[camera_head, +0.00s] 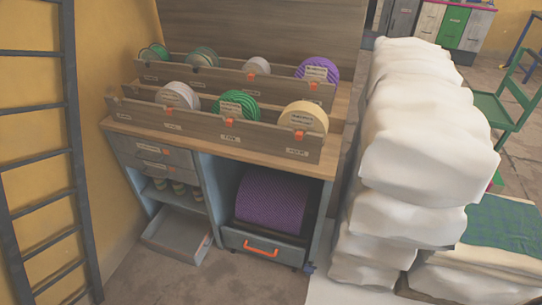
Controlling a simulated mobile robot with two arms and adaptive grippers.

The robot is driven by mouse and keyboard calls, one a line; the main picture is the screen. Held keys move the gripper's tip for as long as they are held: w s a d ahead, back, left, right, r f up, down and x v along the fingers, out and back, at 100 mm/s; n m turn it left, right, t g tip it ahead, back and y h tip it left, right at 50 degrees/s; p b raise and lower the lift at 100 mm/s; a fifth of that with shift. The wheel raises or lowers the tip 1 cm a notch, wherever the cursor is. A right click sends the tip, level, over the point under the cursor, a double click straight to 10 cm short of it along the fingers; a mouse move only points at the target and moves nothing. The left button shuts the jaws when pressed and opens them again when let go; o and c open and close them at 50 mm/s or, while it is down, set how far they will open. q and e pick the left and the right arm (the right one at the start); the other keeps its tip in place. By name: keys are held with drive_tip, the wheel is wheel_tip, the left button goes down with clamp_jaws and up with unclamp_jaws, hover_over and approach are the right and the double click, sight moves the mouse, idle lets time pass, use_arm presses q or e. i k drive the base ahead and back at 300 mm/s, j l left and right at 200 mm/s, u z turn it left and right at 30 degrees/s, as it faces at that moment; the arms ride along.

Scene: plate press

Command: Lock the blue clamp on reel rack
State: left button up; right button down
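The reel rack (220,134) stands on top of a wooden-topped cabinet, with two stepped wooden rows holding several reels. A green reel (237,107), a cream reel (304,117) and a grey reel (178,95) sit in the front row. Small orange clips (299,135) show along the rack's front boards. A small blue part (309,268) shows low at the cabinet's right front leg; I cannot tell whether it is the blue clamp or whether it is locked. Neither of my grippers is in view.
A large purple roll (270,201) sits inside the cabinet above a drawer with an orange handle (261,247). A lower left drawer (177,236) is pulled out. White stacked bundles (425,120) crowd the right side. A dark ladder (72,150) stands at left.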

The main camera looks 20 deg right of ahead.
sight(309, 269)
drive_tip(key=z, duration=1)
drive_tip(key=j, duration=0.15)
